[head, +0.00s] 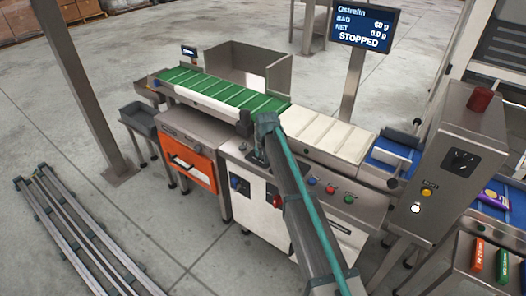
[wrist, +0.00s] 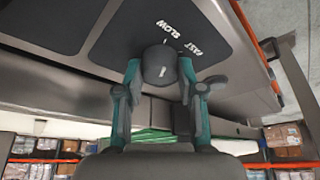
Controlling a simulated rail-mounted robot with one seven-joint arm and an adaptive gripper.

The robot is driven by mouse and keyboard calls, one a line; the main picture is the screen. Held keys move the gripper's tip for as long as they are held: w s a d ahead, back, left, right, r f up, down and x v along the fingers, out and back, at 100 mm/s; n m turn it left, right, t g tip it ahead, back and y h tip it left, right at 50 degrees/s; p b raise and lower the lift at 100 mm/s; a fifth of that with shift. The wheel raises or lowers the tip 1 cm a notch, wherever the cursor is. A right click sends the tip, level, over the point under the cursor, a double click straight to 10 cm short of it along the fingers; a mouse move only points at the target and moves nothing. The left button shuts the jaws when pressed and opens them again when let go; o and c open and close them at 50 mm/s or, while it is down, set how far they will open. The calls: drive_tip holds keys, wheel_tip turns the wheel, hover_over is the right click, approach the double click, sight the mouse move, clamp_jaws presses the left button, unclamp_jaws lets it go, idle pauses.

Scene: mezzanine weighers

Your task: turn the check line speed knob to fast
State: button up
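The speed knob (wrist: 160,66) is dark and round, with a small white mark on its face. It sits on a dark panel plate (wrist: 125,28) beside the white words SLOW (wrist: 174,30) and FAST (wrist: 193,48). My gripper (wrist: 160,73) has one teal finger on each side of the knob, close against it, and appears shut on it. In the head view my gripper (head: 260,155) is at the front panel of the check line, below the belt, and my arm hides the knob there. The display (head: 364,28) reads STOPPED, 60 g and 0.0 g.
The green belt (head: 222,93) and a pale belt (head: 327,132) run above the panel. Red and green buttons (head: 330,190) are right of my arm. An orange-fronted cabinet (head: 190,163) stands left. A steel box with a dark switch (head: 461,160) stands right.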

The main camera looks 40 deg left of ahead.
drive_tip(key=c, duration=0.5)
drive_tip(key=shift+m, duration=0.3)
drive_tip(key=m+h, duration=0.1)
drive_tip(key=m, duration=0.1)
drive_tip(key=m+t+h, duration=0.1)
drive_tip(key=m, duration=0.2)
drive_tip(key=shift+a, duration=0.15)
drive_tip(key=m+h, duration=0.1)
drive_tip(key=m, duration=0.2)
drive_tip(key=m+h, duration=0.1)
drive_tip(key=m, duration=0.2)
drive_tip(key=shift+m, duration=0.3)
drive_tip(key=o, duration=1.2)
drive_tip(key=shift+c, duration=0.2)
